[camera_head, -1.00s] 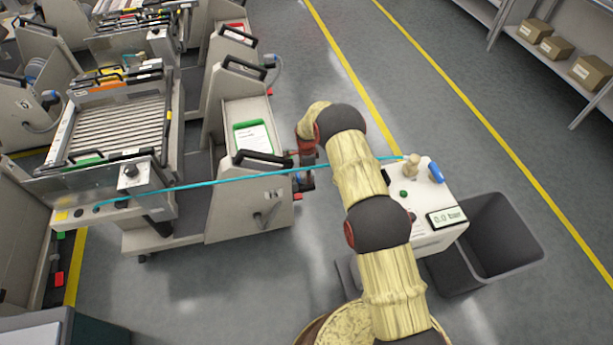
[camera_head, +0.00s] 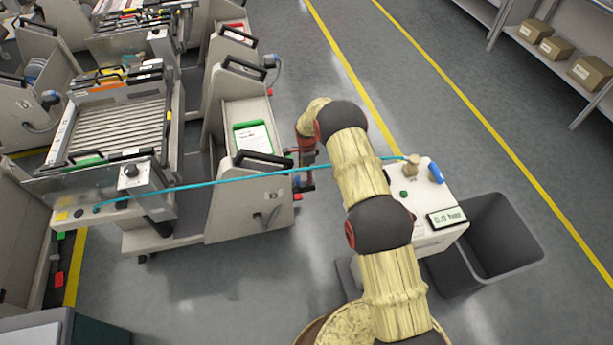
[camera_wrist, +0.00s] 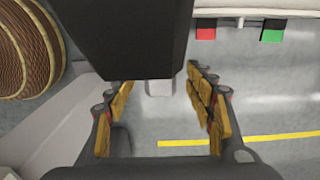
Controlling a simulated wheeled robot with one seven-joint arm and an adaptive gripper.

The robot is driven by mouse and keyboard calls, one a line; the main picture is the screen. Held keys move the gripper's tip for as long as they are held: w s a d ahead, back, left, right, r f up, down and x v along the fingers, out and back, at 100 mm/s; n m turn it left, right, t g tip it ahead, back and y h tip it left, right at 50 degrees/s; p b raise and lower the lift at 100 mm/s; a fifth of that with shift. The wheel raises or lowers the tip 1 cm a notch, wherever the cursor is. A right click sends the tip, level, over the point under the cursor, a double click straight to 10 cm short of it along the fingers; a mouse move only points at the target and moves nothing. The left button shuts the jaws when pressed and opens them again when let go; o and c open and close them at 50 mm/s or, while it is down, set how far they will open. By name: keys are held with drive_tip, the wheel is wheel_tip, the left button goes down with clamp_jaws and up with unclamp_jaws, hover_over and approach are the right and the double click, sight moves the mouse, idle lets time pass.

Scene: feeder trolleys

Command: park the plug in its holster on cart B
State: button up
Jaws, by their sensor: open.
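My gripper (camera_head: 306,165) is beside the right end of a grey cart (camera_head: 222,200) that carries a green-rimmed tray, in the head view. In the wrist view my gripper (camera_wrist: 160,100) is open, its yellow-padded fingers spread apart. A large dark block (camera_wrist: 125,40) with a small pale end fills the upper middle of the wrist view and reaches between the fingers; I cannot tell whether it is the plug. I cannot make out the holster; my gripper hides part of that cart end. Cart letters are not readable.
A taut blue hose (camera_head: 230,182) runs from the left cart's panel (camera_head: 105,190), passing near my gripper, to a white box (camera_head: 425,210) with a pressure display. A dark bin (camera_head: 512,245) stands right of it. Open floor (camera_head: 480,100) lies beyond, with yellow lines.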

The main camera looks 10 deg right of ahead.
drive_tip(key=s+r+n+t, duration=0.1)
drive_tip(key=s+r+n, duration=0.1)
drive_tip(key=r, duration=1.2)
drive_tip(key=s+r+n, duration=0.2)
drive_tip(key=r, duration=1.3)
drive_tip(key=s+d+r+n+t+p, duration=0.1)
drive_tip(key=s+r+n, duration=0.1)
drive_tip(key=s+r, duration=0.5)
drive_tip(key=s+r+n+t, duration=0.15)
drive_tip(key=s+r, duration=0.25)
drive_tip(key=r, duration=0.5)
drive_tip(key=s+r+n, duration=0.5)
drive_tip(key=s+r, duration=0.4)
drive_tip(key=s, duration=0.5)
drive_tip(key=s+n+t+p, duration=0.1)
drive_tip(key=s+n, duration=0.4)
drive_tip(key=s, duration=1.2)
drive_tip(key=shift+d+r+t, duration=0.15)
drive_tip(key=shift+d+t, duration=0.3)
drive_tip(key=shift+t, duration=0.1)
